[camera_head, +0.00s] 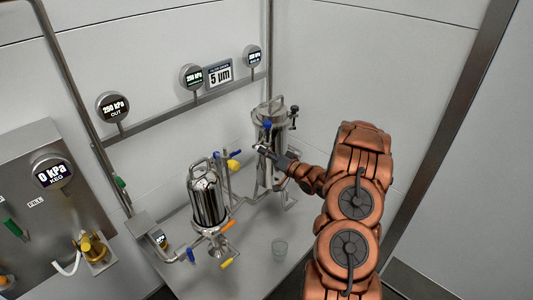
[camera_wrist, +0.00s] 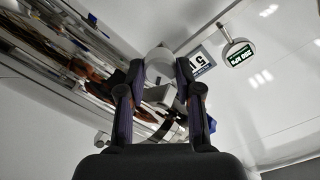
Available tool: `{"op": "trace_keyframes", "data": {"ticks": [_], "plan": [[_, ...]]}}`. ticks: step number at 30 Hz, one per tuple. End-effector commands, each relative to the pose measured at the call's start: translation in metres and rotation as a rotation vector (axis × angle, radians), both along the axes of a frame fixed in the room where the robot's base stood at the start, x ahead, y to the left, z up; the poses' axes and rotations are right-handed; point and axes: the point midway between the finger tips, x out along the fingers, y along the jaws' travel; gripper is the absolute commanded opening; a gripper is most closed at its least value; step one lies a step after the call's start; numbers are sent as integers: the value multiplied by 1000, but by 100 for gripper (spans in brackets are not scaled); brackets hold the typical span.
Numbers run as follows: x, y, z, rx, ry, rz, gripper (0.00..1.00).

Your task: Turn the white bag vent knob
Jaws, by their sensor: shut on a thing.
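The white bag vent knob (camera_wrist: 158,62) shows in the wrist view as a pale rounded shape between my two fingertips. My gripper (camera_wrist: 160,76) is shut on it, one finger on each side. In the head view my gripper (camera_head: 263,150) reaches in from the right, in front of the rear steel bag housing (camera_head: 270,165). The knob cannot be made out there, being too small or hidden by the gripper. How far the knob is turned cannot be told.
A blue knob (camera_head: 267,124) and a black knob (camera_head: 294,109) sit on the rear housing. A shiny front vessel (camera_head: 207,200) with yellow, orange and blue handles stands to the left. Gauges line the wall rail.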

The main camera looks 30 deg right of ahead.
Motion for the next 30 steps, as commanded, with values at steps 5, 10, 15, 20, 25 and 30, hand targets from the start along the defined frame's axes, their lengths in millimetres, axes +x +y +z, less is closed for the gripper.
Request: {"op": "trace_keyframes", "data": {"ticks": [5,10,15,20,25,30], "plan": [[0,0,0,-1,0,1,0],[0,0,0,-1,0,0,45],[0,0,0,-1,0,0,45],[-3,-2,0,-1,0,-1,45],[-18,-6,0,0,0,-4,45],[-43,-12,-1,-1,3,-4,45]]}}
